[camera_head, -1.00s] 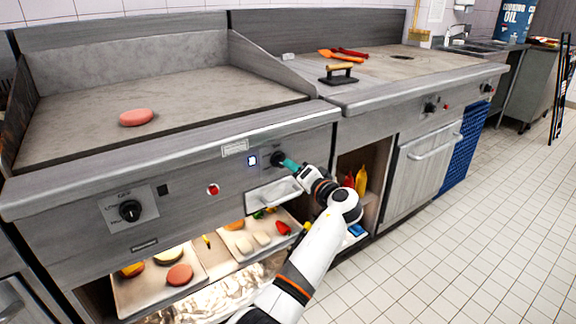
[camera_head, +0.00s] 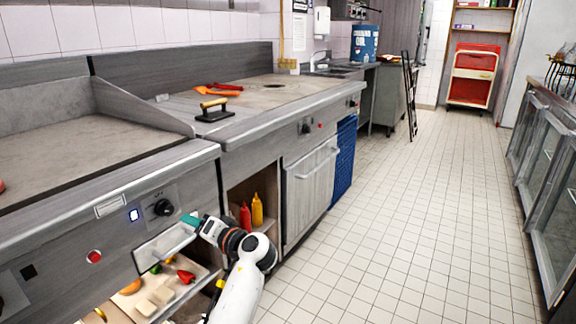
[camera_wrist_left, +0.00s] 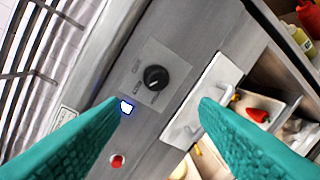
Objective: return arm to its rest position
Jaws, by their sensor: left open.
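My left gripper (camera_head: 190,220) has teal fingers and hangs in front of the griddle's control panel, just right of and below a black knob (camera_head: 163,208). In the left wrist view the two teal fingers are spread apart with nothing between them. The knob (camera_wrist_left: 156,78) shows beyond them, with a lit blue display (camera_wrist_left: 126,106) and a red button (camera_wrist_left: 117,161) nearby. My left arm (camera_head: 240,290) reaches in from the bottom of the head view. My right gripper is not in view.
The griddle (camera_head: 80,160) and a second cooktop (camera_head: 275,95) run along the left. A pressing iron (camera_head: 214,113) and orange utensils (camera_head: 215,90) lie on top. Red (camera_head: 245,215) and yellow (camera_head: 257,210) bottles stand in the open cabinet. The tiled floor (camera_head: 400,210) is clear.

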